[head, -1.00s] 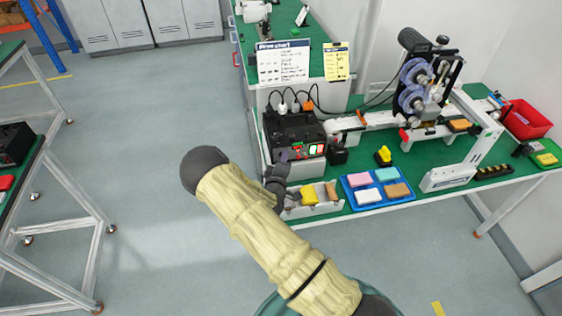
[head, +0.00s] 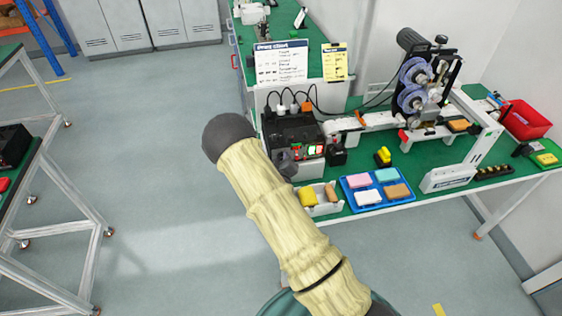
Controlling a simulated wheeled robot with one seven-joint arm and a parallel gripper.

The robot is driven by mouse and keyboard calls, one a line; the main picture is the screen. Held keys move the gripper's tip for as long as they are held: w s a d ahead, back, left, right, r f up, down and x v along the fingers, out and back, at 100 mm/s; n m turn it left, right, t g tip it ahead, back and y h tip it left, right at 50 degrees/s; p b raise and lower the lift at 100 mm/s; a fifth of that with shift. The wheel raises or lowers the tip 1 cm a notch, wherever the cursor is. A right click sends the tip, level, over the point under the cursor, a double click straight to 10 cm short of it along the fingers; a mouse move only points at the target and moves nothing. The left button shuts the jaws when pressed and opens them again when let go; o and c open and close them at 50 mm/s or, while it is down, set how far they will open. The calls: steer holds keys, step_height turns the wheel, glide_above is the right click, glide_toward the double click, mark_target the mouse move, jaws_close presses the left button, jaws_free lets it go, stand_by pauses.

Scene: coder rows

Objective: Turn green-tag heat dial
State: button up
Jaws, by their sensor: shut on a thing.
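The black control box (head: 292,130) stands on the near left of the green bench, with lit red and green displays (head: 316,150) on its front. My gripper (head: 291,157) is at the left part of that front panel, shut on a heat dial there. The dial itself is hidden by my gripper, and its tag colour and pointer angle are too small to tell. My arm, in a pale sleeve, covers the floor and bench edge in front of the box.
A white bin (head: 322,208) with a yellow block sits just below the box. To its right are a blue tray (head: 347,191) with coloured pads and a small black device (head: 336,156). Cables rise behind the box. A roller machine (head: 420,85) stands further right.

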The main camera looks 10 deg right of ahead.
steer(key=shift+s+f, duration=0.2)
steer(key=shift+f, duration=0.05)
steer(key=o, duration=0.6)
steer(key=shift+o, duration=0.5)
steer(key=shift+r, duration=0.15)
steer(key=p+v, duration=0.2)
steer(key=v, duration=1.5)
steer(key=shift+r, duration=0.2)
steer(key=shift+s+a, duration=0.1)
steer(key=shift+s, duration=0.05)
